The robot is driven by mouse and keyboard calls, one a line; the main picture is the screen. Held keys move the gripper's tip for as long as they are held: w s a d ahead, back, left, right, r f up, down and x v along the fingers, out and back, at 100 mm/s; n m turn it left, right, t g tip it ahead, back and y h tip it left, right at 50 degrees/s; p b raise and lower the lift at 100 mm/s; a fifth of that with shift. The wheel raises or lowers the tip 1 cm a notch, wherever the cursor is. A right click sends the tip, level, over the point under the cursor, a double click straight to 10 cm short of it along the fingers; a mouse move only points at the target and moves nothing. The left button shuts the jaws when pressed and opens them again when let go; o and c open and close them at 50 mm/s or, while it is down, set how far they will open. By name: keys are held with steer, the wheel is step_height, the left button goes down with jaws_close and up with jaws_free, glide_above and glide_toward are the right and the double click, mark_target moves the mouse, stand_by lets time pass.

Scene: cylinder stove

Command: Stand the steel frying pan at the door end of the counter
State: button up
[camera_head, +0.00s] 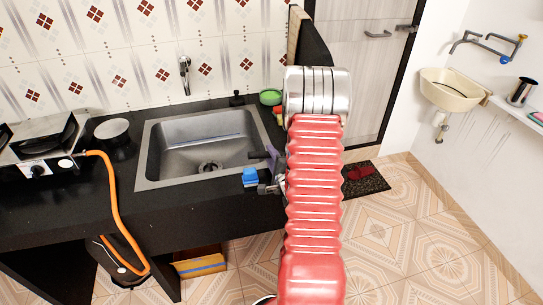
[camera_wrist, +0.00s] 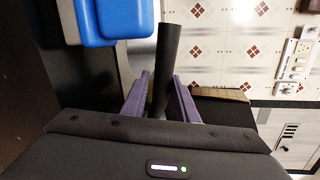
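My gripper (camera_wrist: 162,78) has purple fingers on both sides of a dark round handle (camera_wrist: 168,50), with hardly any gap, so it looks shut on it. The handle looks like that of the steel frying pan. Its free end points up in the wrist view and left in the head view (camera_head: 257,155). No pan body shows; my red arm and the gripper body hide what lies beyond. In the head view my gripper (camera_head: 270,165) is at the right front corner of the sink. The black counter (camera_head: 120,195) runs to the door end, partly behind my arm.
A steel sink (camera_head: 200,150) is set in the counter. A stove (camera_head: 40,145) and a pale round dish (camera_head: 112,130) are at left. A blue object (camera_head: 250,176) is close by the gripper. A green bowl (camera_head: 270,97) stands at the back right. The door (camera_head: 360,70) is beyond.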

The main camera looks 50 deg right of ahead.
steer(key=shift+o, duration=1.4)
steer(key=shift+r, duration=0.1)
steer(key=v, duration=1.2)
